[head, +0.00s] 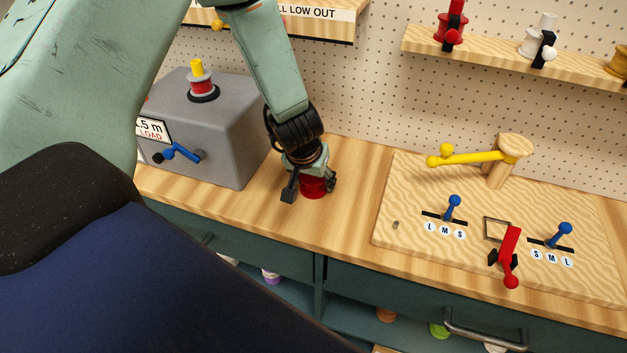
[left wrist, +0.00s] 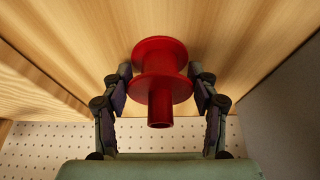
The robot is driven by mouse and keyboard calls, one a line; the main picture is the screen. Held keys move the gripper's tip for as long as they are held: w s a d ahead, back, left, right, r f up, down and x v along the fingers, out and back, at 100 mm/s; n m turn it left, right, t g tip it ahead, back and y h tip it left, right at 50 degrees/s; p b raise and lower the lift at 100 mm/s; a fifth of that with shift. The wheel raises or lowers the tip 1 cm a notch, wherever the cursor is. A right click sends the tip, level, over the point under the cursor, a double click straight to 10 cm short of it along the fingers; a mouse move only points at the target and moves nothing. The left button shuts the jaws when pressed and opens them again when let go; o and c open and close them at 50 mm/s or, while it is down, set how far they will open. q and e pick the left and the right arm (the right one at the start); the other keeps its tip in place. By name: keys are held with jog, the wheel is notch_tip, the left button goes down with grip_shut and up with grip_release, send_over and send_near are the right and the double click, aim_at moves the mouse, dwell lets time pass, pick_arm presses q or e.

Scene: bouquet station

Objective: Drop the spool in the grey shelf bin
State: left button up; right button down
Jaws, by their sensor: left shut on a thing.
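A red spool (head: 313,187) is at the wooden counter, just right of the grey box. My left gripper (head: 308,180) is shut on it from above and hides its upper part. In the left wrist view the red spool (left wrist: 160,82) sits between the two fingers (left wrist: 161,93), with its wide flanges and narrow stem showing. I cannot tell whether it touches the counter. I cannot make out a grey shelf bin in either view. My right gripper is not in view.
A grey box (head: 225,125) with a blue crank and a red spool on a yellow peg (head: 200,85) stands left. A wooden board (head: 400,205) with levers lies right. A wall shelf (head: 500,55) holds spools. Below the counter, open shelves (head: 350,300) hold small coloured items.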

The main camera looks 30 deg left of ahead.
pick_arm(q)
jog(key=shift+w+r+p, duration=0.1)
jog(key=shift+r+p, duration=0.6)
jog(key=shift+r, duration=0.15)
jog(key=shift+r+p, duration=5.7)
jog(key=shift+r, duration=2.4)
